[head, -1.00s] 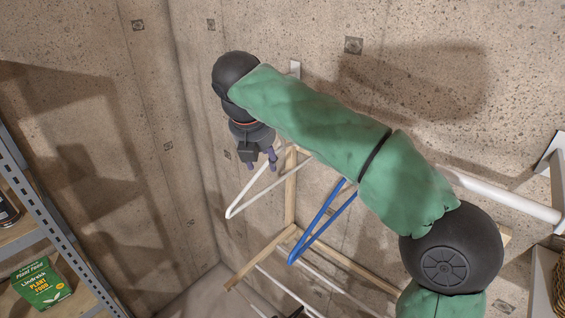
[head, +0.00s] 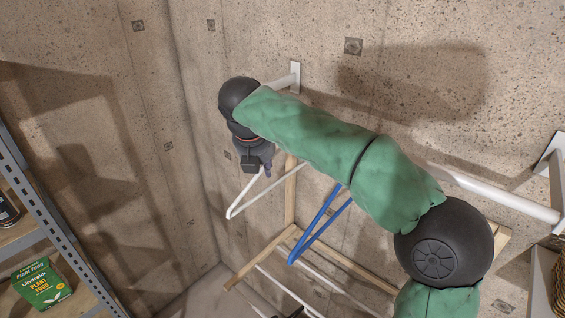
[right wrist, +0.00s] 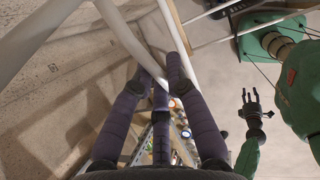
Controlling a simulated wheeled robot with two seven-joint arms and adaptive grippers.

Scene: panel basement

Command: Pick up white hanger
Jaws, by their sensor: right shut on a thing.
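The white hanger (head: 236,205) hangs at the left of the rail in the head view, its lower corner pointing toward me. My right gripper (head: 267,171) is at its upper part, with the fingers close together. In the right wrist view the fingers of my right gripper (right wrist: 158,75) are closed around a white bar of the hanger (right wrist: 122,36). The hanger's hook is hidden behind my arm. My left gripper (right wrist: 250,102) shows small in the right wrist view, empty, with its fingers spread.
A blue hanger (head: 318,228) hangs just right of the white one. The white rail (head: 500,192) is mostly hidden by my right arm. A wooden frame (head: 262,258) stands below. A metal shelf (head: 60,212) with a green plant food box (head: 40,284) is at left.

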